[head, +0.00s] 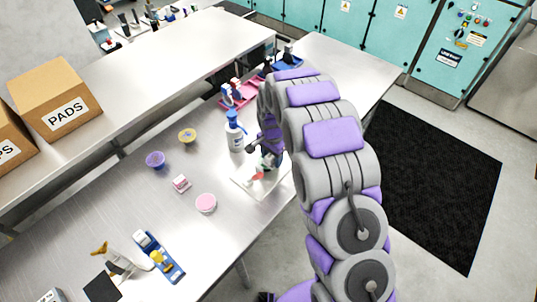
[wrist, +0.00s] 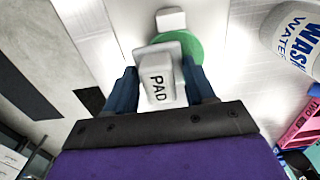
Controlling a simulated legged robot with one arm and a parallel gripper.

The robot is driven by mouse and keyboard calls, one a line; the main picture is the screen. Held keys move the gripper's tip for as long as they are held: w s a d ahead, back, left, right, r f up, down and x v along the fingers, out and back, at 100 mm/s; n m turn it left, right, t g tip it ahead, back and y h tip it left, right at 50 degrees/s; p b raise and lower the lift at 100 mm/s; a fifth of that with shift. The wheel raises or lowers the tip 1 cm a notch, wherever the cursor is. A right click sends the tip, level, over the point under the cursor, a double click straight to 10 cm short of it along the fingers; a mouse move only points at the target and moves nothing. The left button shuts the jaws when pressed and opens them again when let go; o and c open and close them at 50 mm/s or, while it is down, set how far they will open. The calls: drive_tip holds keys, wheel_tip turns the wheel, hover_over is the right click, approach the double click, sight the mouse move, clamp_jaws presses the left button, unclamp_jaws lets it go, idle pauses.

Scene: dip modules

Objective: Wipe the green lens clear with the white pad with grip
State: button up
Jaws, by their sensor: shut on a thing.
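My gripper (wrist: 165,75) is shut on the white pad (wrist: 157,83), whose grip is marked "PAD". The green lens (wrist: 212,48) is a round green disc just beyond the pad in the wrist view. The pad overlaps the lens's near part and hides it. I cannot tell whether the pad touches the lens. A small white block (wrist: 171,19) is at the lens's far edge. In the head view my arm hides most of the gripper and the lens, above a pale board (head: 246,182) on the bench.
A wash water bottle (wrist: 294,35) stands close by on the right; it also shows in the head view (head: 235,132). A pink tray (head: 238,96) lies behind it.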

drive_tip(key=shift+f, duration=0.15)
drive_tip(key=shift+w+a+r, duration=0.2)
drive_tip(key=shift+w+a, duration=1.2)
drive_tip(key=shift+a, duration=0.15)
drive_tip(key=shift+p, duration=0.3)
drive_tip(key=shift+w+r, duration=0.1)
drive_tip(key=shift+r, duration=0.35)
drive_tip(key=shift+d+r+p, duration=0.1)
drive_tip(key=shift+r+p, duration=0.2)
drive_tip(key=shift+r, duration=0.85)
wheel_tip(320, 180, up, 4)
drive_tip(key=shift+f+p, duration=0.1)
drive_tip(key=shift+p, duration=0.25)
